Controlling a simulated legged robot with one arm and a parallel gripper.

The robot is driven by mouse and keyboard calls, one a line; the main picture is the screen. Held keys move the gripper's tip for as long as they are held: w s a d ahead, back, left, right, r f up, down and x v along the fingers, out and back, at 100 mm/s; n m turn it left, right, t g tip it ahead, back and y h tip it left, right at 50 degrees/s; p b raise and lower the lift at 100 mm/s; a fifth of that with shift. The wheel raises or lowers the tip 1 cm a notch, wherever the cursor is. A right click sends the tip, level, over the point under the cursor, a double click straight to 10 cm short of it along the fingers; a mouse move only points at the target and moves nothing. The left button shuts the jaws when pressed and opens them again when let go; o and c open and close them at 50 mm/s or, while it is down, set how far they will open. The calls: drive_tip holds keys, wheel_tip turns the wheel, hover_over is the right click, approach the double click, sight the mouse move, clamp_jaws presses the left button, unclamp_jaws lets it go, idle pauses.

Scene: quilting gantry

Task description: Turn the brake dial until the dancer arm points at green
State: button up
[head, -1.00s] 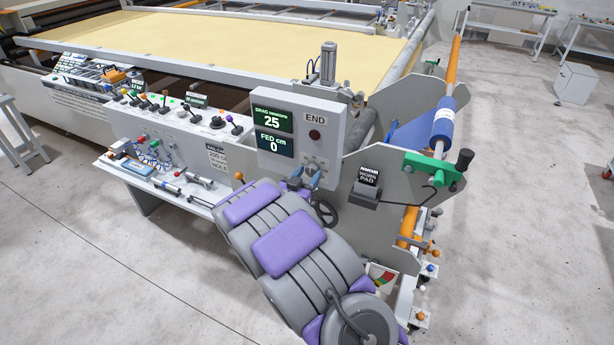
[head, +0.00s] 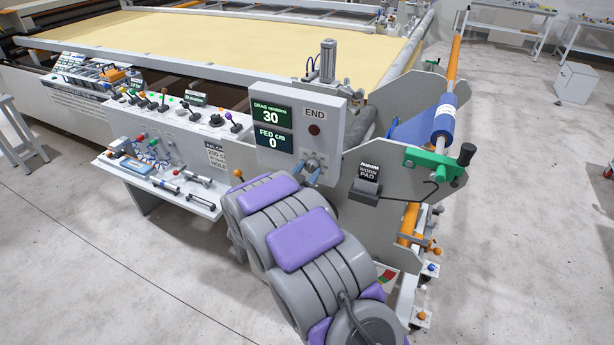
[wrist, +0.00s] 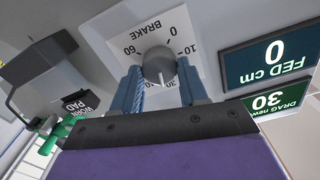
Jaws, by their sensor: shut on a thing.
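The grey brake dial (wrist: 158,66) sits on a white scale plate marked BRAKE, with numbers including 0, 10 and 60, in the wrist view. My gripper (wrist: 163,85) has a blue finger on either side of the dial and is shut on it. In the head view my gripper (head: 312,170) is at the lower part of the grey control box (head: 333,130). The drag display (head: 271,115) reads 30. A coloured scale (head: 386,279) with red and green shows low beside my arm, partly hidden. I cannot make out the dancer arm or where it points.
The fed display (head: 273,142) reads 0. A worn pad box (head: 366,183) is right of the control box, near a green bracket (head: 432,164) with a black knob. A side shelf (head: 165,190) holds tools at left. The floor at right is open.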

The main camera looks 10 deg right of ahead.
drive_tip(key=m+b, duration=0.2)
drive_tip(key=shift+m, duration=0.3)
drive_tip(key=shift+m+b, duration=0.55)
drive_tip(key=shift+m, duration=0.15)
drive_tip(key=shift+r, duration=0.1)
drive_tip(key=o, duration=1.1)
drive_tip(key=shift+c, duration=0.2)
drive_tip(key=p+v, duration=0.2)
drive_tip(key=v, duration=1.5)
drive_tip(key=shift+a, duration=0.2)
drive_tip(key=shift+s, duration=0.1)
